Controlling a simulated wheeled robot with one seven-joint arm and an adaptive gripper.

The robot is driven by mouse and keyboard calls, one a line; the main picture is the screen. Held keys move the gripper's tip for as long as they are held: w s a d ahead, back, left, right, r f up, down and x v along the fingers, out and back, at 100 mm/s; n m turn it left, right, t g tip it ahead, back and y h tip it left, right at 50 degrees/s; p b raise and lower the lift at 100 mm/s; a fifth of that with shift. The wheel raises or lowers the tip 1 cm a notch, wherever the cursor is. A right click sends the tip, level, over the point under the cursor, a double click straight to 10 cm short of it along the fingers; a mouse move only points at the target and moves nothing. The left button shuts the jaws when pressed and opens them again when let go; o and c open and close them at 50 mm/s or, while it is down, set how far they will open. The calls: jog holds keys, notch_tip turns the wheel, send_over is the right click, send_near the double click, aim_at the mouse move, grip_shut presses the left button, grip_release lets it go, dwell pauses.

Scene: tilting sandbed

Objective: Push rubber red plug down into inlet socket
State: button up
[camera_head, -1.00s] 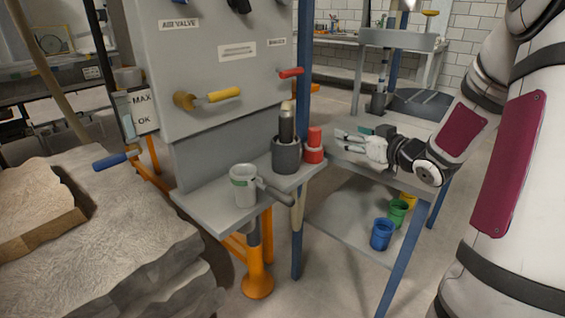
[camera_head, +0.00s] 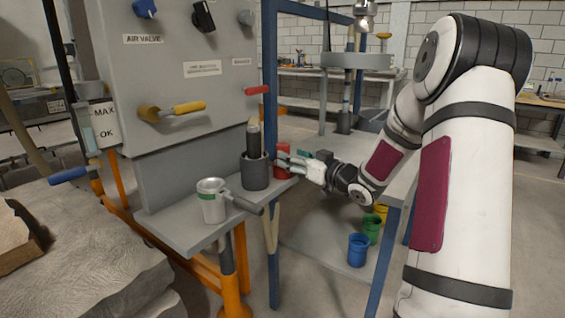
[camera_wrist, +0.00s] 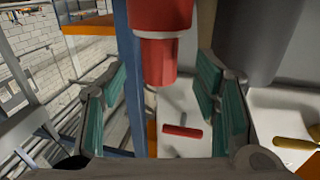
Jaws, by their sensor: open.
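The red plug (camera_head: 284,154) is upright at the right end of the grey shelf, beside a dark grey cup. In the wrist view, which looks upside down, the red plug (camera_wrist: 157,60) shows a narrower part, a pale ring and a wider red part. I cannot tell whether that wider part is the inlet socket. My gripper (camera_head: 283,165) is at the plug's right side. In the wrist view my gripper (camera_wrist: 164,68) is open, with a teal-padded finger on each side of the narrow part and gaps visible on both sides. The gripper partly hides the plug in the head view.
The dark grey cup (camera_head: 255,171) with a black rod stands close left of the plug. A metal mug (camera_head: 211,203) sits farther left on the shelf (camera_head: 178,222). The control panel (camera_head: 190,90) has a red handle (camera_head: 257,91) above. A blue post stands close by.

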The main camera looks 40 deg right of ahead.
jog(key=w, duration=0.1)
jog(key=w+b, duration=0.1)
jog(key=w, duration=0.2)
jog(key=shift+w+a+f+b, duration=0.2)
jog(key=shift+a+f+b, duration=0.1)
jog(key=shift+b, duration=0.1)
jog(key=shift+w, duration=0.35)
jog(key=shift+r, duration=0.1)
grip_shut()
